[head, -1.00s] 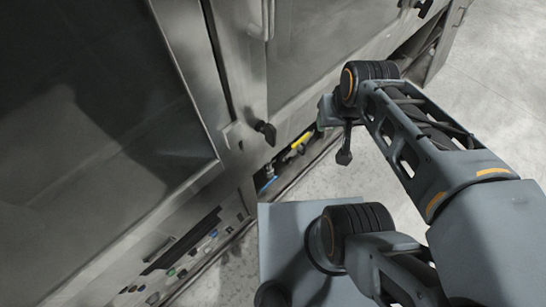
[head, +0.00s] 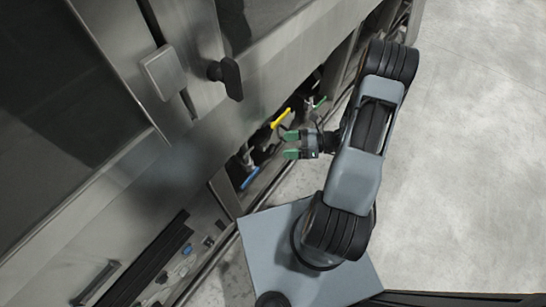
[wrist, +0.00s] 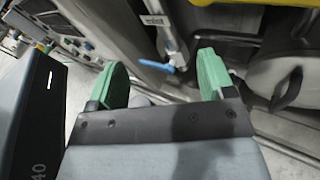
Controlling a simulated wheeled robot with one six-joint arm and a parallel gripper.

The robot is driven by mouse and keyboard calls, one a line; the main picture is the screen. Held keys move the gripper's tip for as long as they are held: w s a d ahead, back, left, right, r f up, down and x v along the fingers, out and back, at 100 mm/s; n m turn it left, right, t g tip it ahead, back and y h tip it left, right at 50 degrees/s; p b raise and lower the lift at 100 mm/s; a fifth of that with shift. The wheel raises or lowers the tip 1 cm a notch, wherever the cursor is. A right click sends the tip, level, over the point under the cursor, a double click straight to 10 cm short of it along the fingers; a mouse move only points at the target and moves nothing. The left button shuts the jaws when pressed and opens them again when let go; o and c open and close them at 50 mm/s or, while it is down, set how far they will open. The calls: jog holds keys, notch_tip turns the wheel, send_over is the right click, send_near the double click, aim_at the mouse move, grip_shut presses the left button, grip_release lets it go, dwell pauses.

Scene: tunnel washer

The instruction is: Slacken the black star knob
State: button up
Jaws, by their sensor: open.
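I cannot make out a clear star shape on any knob in these views. My gripper (head: 291,145) is open and empty, with green fingers pointing left toward the machine's low opening. In the wrist view my gripper (wrist: 163,75) shows its two green fingers spread apart with nothing between them. A black handle (head: 226,75) stands out from the steel door frame, up and left of my gripper and apart from it. It looks like a flat wing or lever rather than a star.
A yellow lever (head: 281,118) and a blue lever (head: 249,178) sit in the low opening near my gripper. The blue lever is also in the wrist view (wrist: 157,66). A panel with buttons (head: 187,250) is at lower left. The floor (head: 470,150) at right is clear.

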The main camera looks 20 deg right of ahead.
aim_at(273, 149)
jog(key=d+f+m+t+h+b, duration=0.25)
jog(key=f+m+t, duration=0.3)
jog(key=f, duration=0.35)
jog(key=d+f+m+t+h+b, duration=0.2)
jog(key=f+m+t+b, duration=0.15)
jog(key=f+m, duration=0.4)
jog(key=shift+n, duration=0.4)
jog(key=x, duration=0.4)
jog(key=b+x, duration=0.1)
jog(key=x, duration=0.7)
jog(key=shift+w+a+f, duration=0.15)
jog(key=shift+w+f, duration=0.1)
jog(key=shift+f, duration=0.05)
jog(key=c, duration=0.9)
